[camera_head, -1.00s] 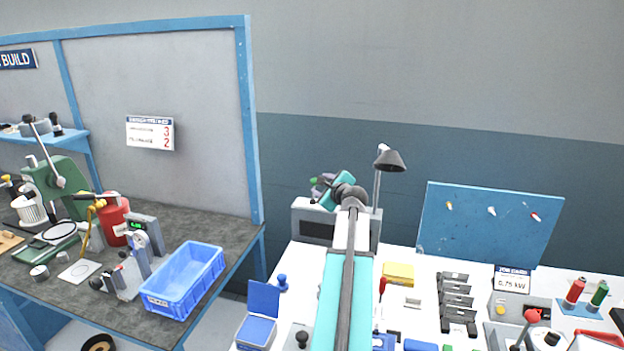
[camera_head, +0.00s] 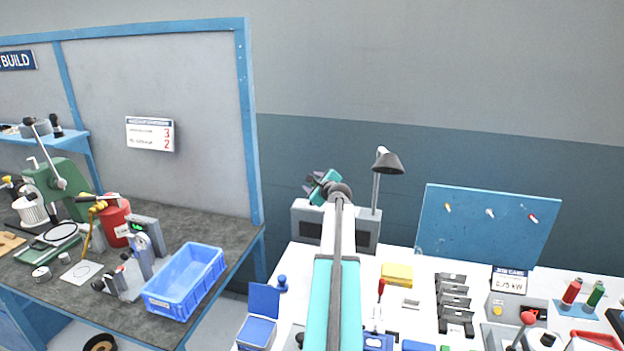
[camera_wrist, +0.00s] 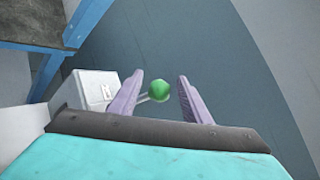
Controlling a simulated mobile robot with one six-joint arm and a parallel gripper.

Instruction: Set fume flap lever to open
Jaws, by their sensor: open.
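The lever shows in the wrist view as a green ball knob (camera_wrist: 159,90) on a short pale rod. It stands beside a light grey box (camera_wrist: 84,93) with a small mark on it. My gripper (camera_wrist: 160,80) is open, with one purple-grey finger on each side of the knob and a gap on both sides. In the head view, my gripper (camera_head: 309,186) is above the left end of the grey box (camera_head: 301,226) at the back of the white bench. I cannot make out the knob there or read the lever's setting.
A desk lamp (camera_head: 387,162) stands close to the right of my gripper. A blue pegboard (camera_head: 485,236) is further right. A blue frame post (camera_head: 249,120) and a workbench with a blue bin (camera_head: 184,280) are to the left. A plain wall is behind.

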